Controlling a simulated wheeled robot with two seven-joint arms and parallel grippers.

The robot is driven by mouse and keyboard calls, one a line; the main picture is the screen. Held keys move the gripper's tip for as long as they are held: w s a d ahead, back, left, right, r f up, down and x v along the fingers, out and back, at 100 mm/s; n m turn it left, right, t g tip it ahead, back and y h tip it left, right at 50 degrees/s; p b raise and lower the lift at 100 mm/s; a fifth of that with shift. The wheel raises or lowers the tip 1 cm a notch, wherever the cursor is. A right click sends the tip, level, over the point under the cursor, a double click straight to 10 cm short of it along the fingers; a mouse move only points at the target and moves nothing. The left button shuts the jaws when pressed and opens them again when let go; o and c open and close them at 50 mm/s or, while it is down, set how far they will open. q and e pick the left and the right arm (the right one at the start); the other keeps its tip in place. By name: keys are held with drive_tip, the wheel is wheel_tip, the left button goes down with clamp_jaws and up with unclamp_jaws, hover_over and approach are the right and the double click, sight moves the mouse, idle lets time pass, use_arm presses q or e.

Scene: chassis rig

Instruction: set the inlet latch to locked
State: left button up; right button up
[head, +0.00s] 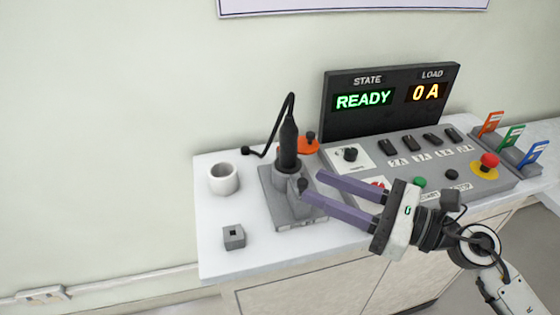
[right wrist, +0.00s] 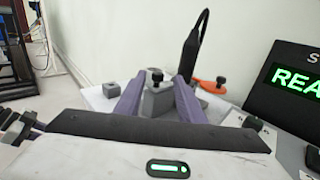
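The grey inlet block (head: 292,209) stands on the white bench top, with a black plug (head: 288,145) upright in its socket. The latch seems to be the small black knob (head: 302,184) on the block's front part; it also shows in the right wrist view (right wrist: 157,76). Its locked or unlocked position cannot be read. My right gripper (head: 314,187) is open, its purple fingers reaching from the right to the knob. In the right wrist view the knob appears between the fingertips, with no clear contact. Dark and purple parts at that view's left edge may be my left gripper (right wrist: 24,120).
A display (head: 391,100) reads READY and 0 A. The control panel (head: 385,163) has switches and a red button (head: 489,160). An orange piece (head: 308,147) with a black knob is behind the block. A white cup (head: 223,179) and a small grey block (head: 233,237) stand left.

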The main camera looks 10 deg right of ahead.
drive_tip(key=p+x, duration=0.2)
drive_tip(key=x, duration=0.6)
drive_tip(key=shift+w+a, duration=0.1)
drive_tip(key=shift+a, duration=0.2)
clamp_jaws()
